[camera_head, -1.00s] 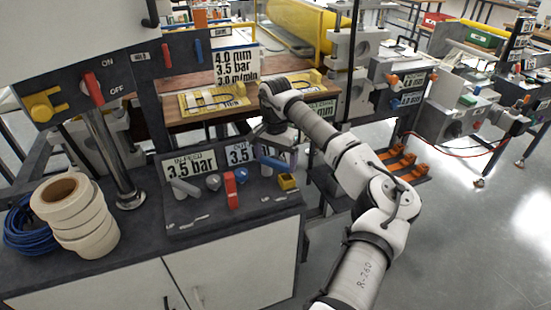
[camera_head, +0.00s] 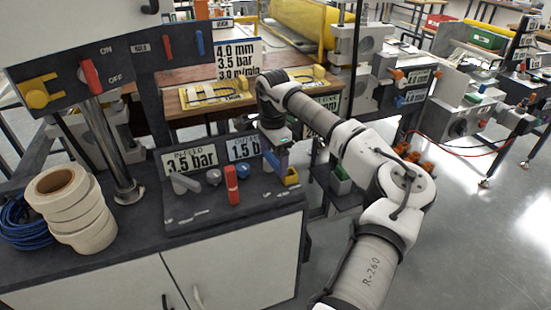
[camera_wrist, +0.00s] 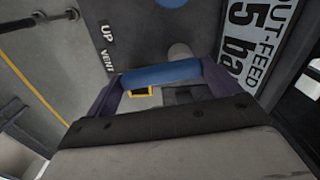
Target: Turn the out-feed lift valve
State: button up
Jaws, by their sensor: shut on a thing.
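The out-feed lift valve shows as a blue lever handle (camera_head: 271,161) at the right of the dark valve panel. In the wrist view the blue handle (camera_wrist: 160,75) lies crosswise between both purple fingers. My gripper (camera_head: 277,164) is shut on it; the fingers also show in the wrist view (camera_wrist: 158,82). The out-feed display (camera_head: 244,148) above reads about 1.5 bar, partly hidden by my arm. "UP" and "VENT" labels (camera_wrist: 106,43) show on the panel in the wrist view. The lever's pivot is mostly hidden.
Tape rolls (camera_head: 72,208) stand at the left. The floor at right is open.

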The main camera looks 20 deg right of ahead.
jog(key=m, duration=0.2)
jog(key=a+m+b, duration=0.1)
jog(key=m, duration=0.1)
jog(key=shift+m, duration=0.3)
jog(key=shift+w+a+m+b, duration=0.1)
jog(key=shift+a+m+b, duration=0.15)
jog(key=shift+m, duration=0.55)
jog(key=shift+w+a+m+b, duration=0.1)
jog(key=shift+m+b, duration=0.1)
jog(key=shift+m, duration=0.6)
jog(key=shift+w+a+m+b, duration=0.1)
jog(key=shift+a+m+b, duration=0.15)
jog(key=shift+m, duration=0.55)
jog(key=o, duration=1.1)
jog(key=shift+o, duration=0.2)
jog(key=shift+r, duration=0.1)
notch_tip(320, 180, up, 14)
jog(key=b, duration=0.1)
jog(key=shift+b, duration=0.35)
